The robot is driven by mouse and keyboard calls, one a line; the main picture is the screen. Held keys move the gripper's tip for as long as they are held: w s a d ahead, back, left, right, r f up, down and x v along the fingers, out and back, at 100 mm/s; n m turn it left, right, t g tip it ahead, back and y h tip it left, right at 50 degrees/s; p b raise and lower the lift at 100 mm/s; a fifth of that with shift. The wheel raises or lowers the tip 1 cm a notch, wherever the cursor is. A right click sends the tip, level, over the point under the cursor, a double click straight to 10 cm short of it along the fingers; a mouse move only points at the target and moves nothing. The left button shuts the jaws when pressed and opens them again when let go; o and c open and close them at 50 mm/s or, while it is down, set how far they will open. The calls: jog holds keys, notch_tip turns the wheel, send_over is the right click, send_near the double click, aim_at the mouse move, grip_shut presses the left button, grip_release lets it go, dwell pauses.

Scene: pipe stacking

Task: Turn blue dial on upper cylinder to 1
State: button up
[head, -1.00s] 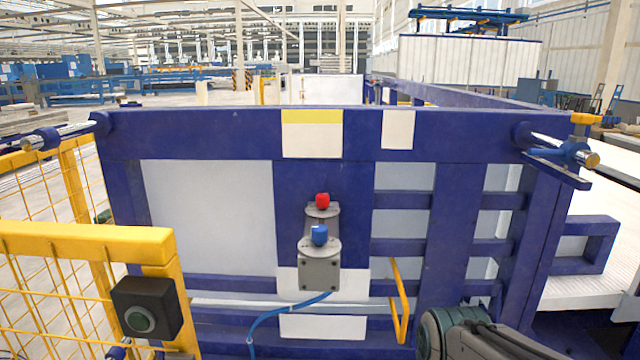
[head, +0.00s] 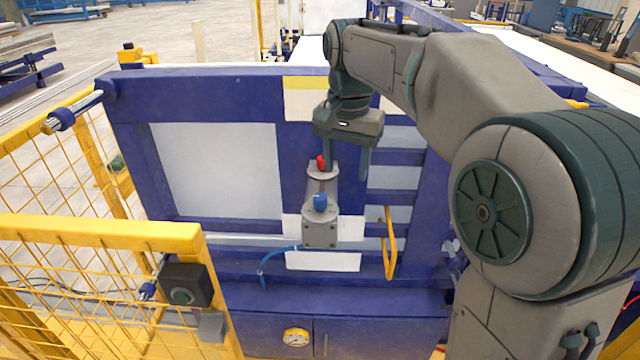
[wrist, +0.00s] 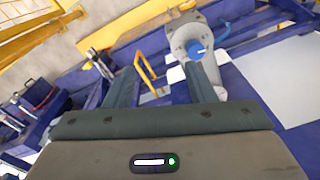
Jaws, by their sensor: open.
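The blue dial (head: 320,201) sits on the lower of two grey cylinders on the blue frame. A red dial (head: 320,162) sits on the upper grey cylinder (head: 323,174). The blue dial also shows in the wrist view (wrist: 196,49), with a small white mark on it. My gripper (head: 347,170) is open, fingers pointing down, just right of the red dial and above the blue dial's level. The left finger overlaps the red dial in the head view; I cannot tell if they touch. In the wrist view the fingers (wrist: 160,72) are apart with no dial between them, and the red dial is not visible.
A yellow handle (head: 389,245) stands right of the cylinders. A blue cable (head: 272,258) runs from the lower cylinder. A yellow fence with a black button box (head: 186,285) is at the front left. A pressure gauge (head: 296,338) is below.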

jog(key=m, duration=0.2)
send_near(320, 196)
jog(key=shift+g, duration=0.3)
jog(key=f, duration=0.9)
jog(key=shift+w+f, duration=0.2)
jog(key=shift+f, duration=0.05)
jog(key=shift+c, duration=0.3)
jog(key=c, duration=0.9)
